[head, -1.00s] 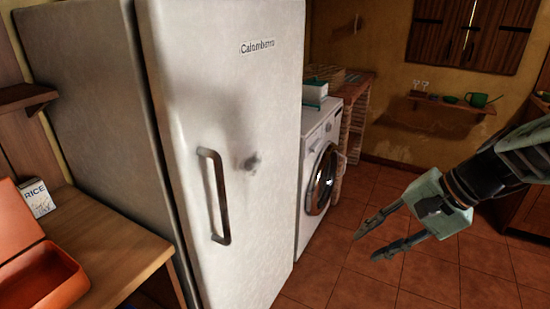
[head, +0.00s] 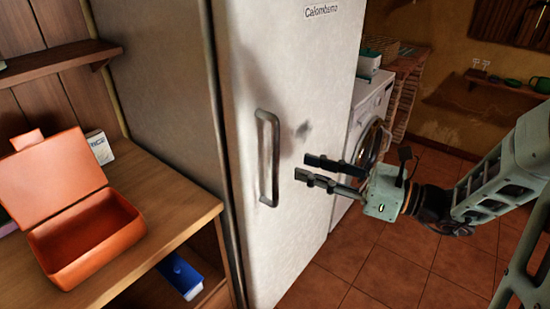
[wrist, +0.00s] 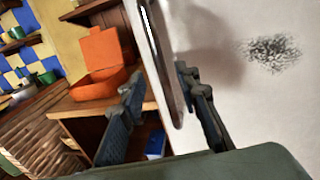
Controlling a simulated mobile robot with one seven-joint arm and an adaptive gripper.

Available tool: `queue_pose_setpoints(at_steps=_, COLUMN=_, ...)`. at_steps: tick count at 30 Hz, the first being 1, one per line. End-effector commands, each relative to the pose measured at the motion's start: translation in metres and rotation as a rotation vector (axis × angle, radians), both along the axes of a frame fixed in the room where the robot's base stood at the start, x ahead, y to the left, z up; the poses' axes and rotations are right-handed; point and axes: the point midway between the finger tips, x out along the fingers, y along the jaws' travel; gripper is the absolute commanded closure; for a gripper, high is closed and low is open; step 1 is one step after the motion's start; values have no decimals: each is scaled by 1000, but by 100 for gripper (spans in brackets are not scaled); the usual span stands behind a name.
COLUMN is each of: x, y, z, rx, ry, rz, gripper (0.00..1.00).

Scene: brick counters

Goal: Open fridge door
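The white fridge (head: 300,60) stands upright with its door shut. Its dark vertical handle (head: 270,160) is on the left part of the door. My gripper (head: 300,168) is open and empty, to the right of the handle and apart from it in the head view, its fingers pointing left. In the wrist view the handle (wrist: 160,60) runs down between the two open fingers of my gripper (wrist: 155,85), ahead of them. The fridge door (wrist: 250,90) fills the right side of that view, with a dark smudge on it.
An orange open box (head: 85,235) and a rice carton (head: 99,147) stand on the wooden counter (head: 165,200) left of the fridge. A blue container (head: 181,275) sits on the shelf below. A washing machine (head: 368,115) stands right of the fridge. Tiled floor is clear in front.

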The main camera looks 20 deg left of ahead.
Motion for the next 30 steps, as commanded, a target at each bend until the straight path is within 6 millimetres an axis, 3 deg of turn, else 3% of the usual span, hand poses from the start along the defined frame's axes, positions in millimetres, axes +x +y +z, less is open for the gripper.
queue_pose_setpoints(at_steps=6, x=7, y=44, z=-1, rx=-2, ry=-3, rz=7, gripper=70)
queue_pose_setpoints(at_steps=12, x=13, y=73, z=-1, rx=-3, ry=-3, rz=5, gripper=70)
queue_pose_setpoints(at_steps=25, x=16, y=84, z=0, rx=-4, ry=-3, rz=2, gripper=70)
queue_pose_setpoints(at_steps=30, x=16, y=84, z=0, rx=-4, ry=-3, rz=2, gripper=87)
